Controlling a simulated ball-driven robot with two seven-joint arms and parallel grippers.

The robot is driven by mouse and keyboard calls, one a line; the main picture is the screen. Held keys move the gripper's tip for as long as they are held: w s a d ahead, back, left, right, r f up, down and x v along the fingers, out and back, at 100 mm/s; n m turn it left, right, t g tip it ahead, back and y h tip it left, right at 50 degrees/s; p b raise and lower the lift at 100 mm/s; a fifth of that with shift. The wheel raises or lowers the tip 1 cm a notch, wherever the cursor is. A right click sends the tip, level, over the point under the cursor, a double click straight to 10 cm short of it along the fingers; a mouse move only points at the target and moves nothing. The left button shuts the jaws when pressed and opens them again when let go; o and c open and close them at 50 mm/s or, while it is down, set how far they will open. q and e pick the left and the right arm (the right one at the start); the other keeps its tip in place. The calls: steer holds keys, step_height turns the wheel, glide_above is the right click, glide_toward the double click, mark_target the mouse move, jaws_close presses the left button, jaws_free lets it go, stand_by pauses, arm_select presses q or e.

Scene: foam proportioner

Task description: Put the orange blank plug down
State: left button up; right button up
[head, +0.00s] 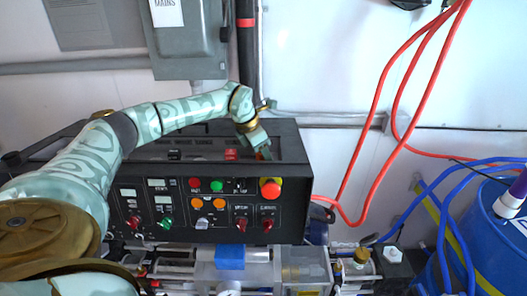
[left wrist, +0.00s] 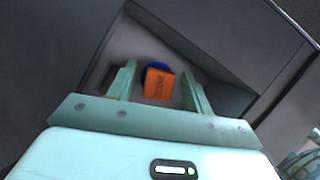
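The orange blank plug (left wrist: 158,84) shows in the left wrist view as a small orange block with dark lettering. It is inside a grey recess, and a rounded blue part (left wrist: 153,67) shows behind its edge. My left gripper (left wrist: 160,78) is open, with one finger on each side of the plug and a visible gap on both sides. In the head view my left gripper (head: 263,153) reaches down into the top of the black control console (head: 290,175), near its right end. The plug cannot be made out clearly there. My right gripper is not in view.
The recess walls (left wrist: 225,95) stand close around the fingers. The console front carries knobs, lamps and a red emergency stop button (head: 270,187). A grey electrical box (head: 188,45) hangs above my forearm. Red hoses (head: 374,110) and a blue drum (head: 500,240) are at the right.

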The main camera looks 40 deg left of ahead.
arm_select(q)
steer(key=v, duration=1.2)
steer(key=shift+b, duration=0.45)
steer(key=shift+d, duration=0.1)
